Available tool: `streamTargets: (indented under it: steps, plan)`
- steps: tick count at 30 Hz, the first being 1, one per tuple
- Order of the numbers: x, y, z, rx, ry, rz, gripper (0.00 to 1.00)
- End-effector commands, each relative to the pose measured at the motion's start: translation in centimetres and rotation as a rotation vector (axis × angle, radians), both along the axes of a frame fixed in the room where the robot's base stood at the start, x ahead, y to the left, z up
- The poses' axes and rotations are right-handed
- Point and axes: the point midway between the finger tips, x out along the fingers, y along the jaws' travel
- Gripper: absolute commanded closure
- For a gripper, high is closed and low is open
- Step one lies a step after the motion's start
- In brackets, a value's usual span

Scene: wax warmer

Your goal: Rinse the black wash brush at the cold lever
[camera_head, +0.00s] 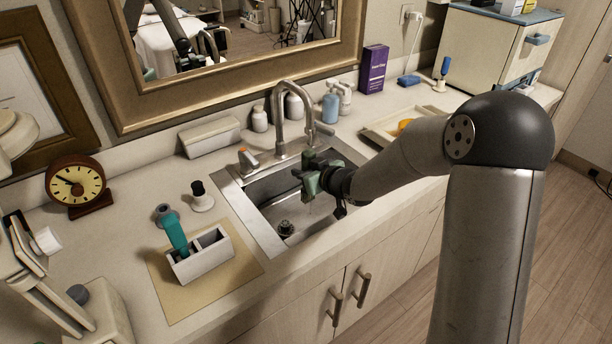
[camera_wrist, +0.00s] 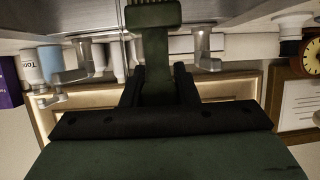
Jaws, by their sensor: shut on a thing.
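My gripper (camera_head: 308,178) is over the sink basin (camera_head: 262,190), below and in front of the tap (camera_head: 291,100). It is shut on a dark brush (camera_wrist: 155,45), which looks greenish black, with a toothed or bristled end at the top of the wrist view. A lever with an orange mark (camera_head: 249,158) stands left of the tap. A second lever (camera_head: 324,129) stands right of it, partly behind my gripper; I cannot see its colour mark. The wrist view looks upside down.
A white holder (camera_head: 200,262) with a teal-handled tool (camera_head: 174,232) stands on a tan mat (camera_head: 170,306) left of the sink. A black-topped stand (camera_head: 202,197) is behind it. Bottles (camera_head: 330,107) line the back. A tray (camera_head: 375,133) lies to the right.

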Motion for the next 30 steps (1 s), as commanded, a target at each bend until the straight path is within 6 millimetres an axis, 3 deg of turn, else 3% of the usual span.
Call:
streamTargets:
  steps: [13, 30]
  plan:
    - [3.7, 0.8, -0.7, 0.001, 0.000, 0.001, 0.97]
    - [4.3, 0.9, -0.8, 0.000, -0.001, 0.000, 0.97]
